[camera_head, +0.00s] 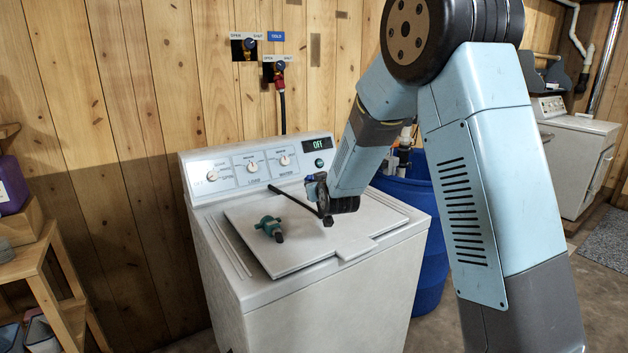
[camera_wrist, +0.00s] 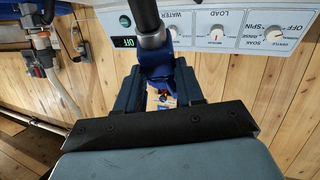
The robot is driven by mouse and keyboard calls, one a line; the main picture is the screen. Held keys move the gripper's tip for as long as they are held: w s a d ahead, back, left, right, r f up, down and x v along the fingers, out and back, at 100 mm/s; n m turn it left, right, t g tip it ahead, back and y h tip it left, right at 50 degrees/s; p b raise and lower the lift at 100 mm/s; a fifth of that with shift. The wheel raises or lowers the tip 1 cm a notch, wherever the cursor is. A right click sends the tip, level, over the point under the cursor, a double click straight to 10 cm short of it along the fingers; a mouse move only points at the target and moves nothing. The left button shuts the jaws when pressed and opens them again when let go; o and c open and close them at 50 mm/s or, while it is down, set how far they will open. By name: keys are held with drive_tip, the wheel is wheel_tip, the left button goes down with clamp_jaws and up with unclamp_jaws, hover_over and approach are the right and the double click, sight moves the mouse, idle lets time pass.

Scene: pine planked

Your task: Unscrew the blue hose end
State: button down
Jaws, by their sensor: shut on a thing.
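My gripper (camera_head: 319,190) is shut on the blue hose end, low over the right part of the washer lid. In the wrist view the blue hose end (camera_wrist: 159,68) sits between the two fingers, with a dark hose (camera_wrist: 147,14) running from it. In the head view the hose end is mostly hidden by the gripper, and the dark hose (camera_head: 290,198) slants across the lid. On the plank wall, the upper valve (camera_head: 249,44) beside a blue label has no hose on it. The lower valve (camera_head: 280,66) carries a red hose end (camera_head: 280,84) with a black hose hanging down.
A white washer (camera_head: 310,290) stands against the wall, its panel reading OFF. A teal fitting (camera_head: 269,226) lies on the lid's left part. A blue barrel (camera_head: 430,280) stands to the right, behind my arm. A wooden shelf (camera_head: 45,270) is at the left.

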drive_tip(key=shift+d+f, duration=0.1)
drive_tip(key=shift+f, duration=2)
drive_tip(key=c, duration=0.6)
unclamp_jaws()
drive_tip(key=shift+c, duration=0.4)
wheel_tip(320, 180, up, 7)
drive_tip(key=s, duration=0.2)
drive_tip(key=shift+d, duration=0.3)
